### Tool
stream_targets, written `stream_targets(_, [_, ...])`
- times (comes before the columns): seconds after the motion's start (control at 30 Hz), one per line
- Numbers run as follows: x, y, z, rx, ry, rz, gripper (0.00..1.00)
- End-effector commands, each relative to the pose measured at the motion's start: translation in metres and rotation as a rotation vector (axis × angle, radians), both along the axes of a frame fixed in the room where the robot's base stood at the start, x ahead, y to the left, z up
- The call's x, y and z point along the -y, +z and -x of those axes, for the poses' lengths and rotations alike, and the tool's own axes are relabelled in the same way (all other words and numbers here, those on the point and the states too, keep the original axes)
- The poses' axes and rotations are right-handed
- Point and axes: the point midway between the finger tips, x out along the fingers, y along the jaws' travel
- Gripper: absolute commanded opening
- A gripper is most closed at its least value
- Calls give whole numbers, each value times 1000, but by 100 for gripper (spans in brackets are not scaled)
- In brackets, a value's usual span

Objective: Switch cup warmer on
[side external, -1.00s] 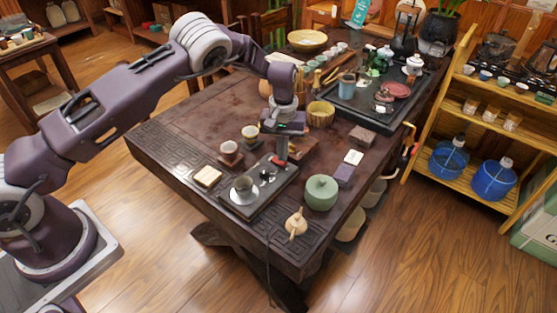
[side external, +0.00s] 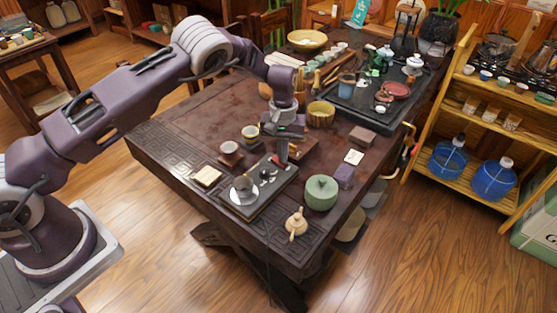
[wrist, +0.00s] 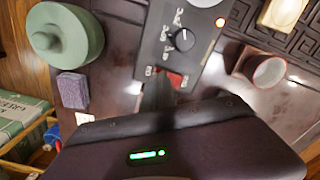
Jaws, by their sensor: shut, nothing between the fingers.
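My gripper (side external: 282,160) is shut and empty, pointing down at the far end of the warmer. In the wrist view its fingertips (wrist: 159,84) are right beside the red switch and partly hide it. I cannot tell whether they touch it.
A green lidded pot (side external: 321,192) and a small purple block (side external: 344,175) stand right of the warmer. Cups on wooden stands (side external: 230,154) are to its left.

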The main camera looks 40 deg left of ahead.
Motion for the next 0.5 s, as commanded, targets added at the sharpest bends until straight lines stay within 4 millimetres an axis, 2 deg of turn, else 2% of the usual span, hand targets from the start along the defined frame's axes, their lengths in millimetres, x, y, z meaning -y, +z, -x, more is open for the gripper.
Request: stream_targets(0.5, [0, 55, -1, 2, 0, 0, 0])
